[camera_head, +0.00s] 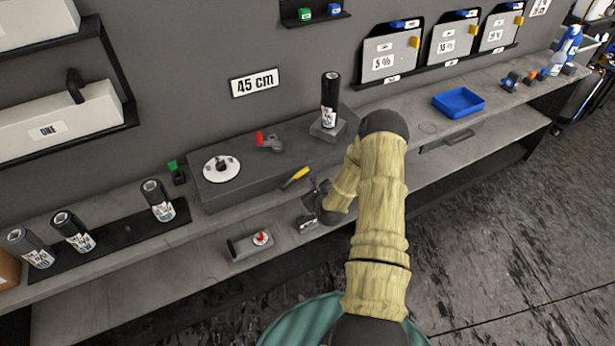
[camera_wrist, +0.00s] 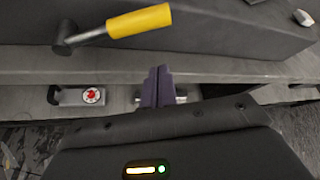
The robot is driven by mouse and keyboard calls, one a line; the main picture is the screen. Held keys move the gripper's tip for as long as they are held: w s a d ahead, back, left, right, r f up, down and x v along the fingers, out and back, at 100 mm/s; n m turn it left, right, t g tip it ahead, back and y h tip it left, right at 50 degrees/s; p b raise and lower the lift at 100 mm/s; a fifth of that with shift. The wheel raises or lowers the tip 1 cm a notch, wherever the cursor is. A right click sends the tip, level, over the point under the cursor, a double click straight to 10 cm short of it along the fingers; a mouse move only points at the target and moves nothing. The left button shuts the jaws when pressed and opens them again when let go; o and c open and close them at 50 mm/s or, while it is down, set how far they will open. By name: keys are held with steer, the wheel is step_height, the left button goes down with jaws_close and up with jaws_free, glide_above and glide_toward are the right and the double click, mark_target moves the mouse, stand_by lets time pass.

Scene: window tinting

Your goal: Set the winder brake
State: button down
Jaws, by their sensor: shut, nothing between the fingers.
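A grey bench unit (camera_head: 265,165) sits on the counter under the 45 cm sign. A lever with a yellow handle (camera_head: 295,177) sticks out at its front; I take this as the winder brake, though no label on it is readable. In the wrist view the yellow handle (camera_wrist: 140,20) lies slanted at the top, joined to a dark pivot at its left. My gripper (camera_head: 316,196) is just right of and below the lever. In the wrist view its purple fingers (camera_wrist: 158,86) are shut and empty, below the handle and apart from it.
A small red lever (camera_head: 268,141), a white disc (camera_head: 221,168) and an upright black roll (camera_head: 330,98) are on the unit. A box with a red-marked dial (camera_head: 261,239) is on the lower shelf. Several rolls stand at left; a blue tray (camera_head: 458,102) is at right.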

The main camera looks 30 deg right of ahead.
mark_target(296, 177)
steer(key=w+r+p, duration=0.1)
steer(key=a+r+p, duration=0.1)
steer(key=r, duration=0.1)
steer(key=shift+w+a+p, duration=0.2)
steer(key=shift+w+p, duration=0.15)
steer(key=shift+w, duration=0.05)
steer(key=shift+d, duration=0.1)
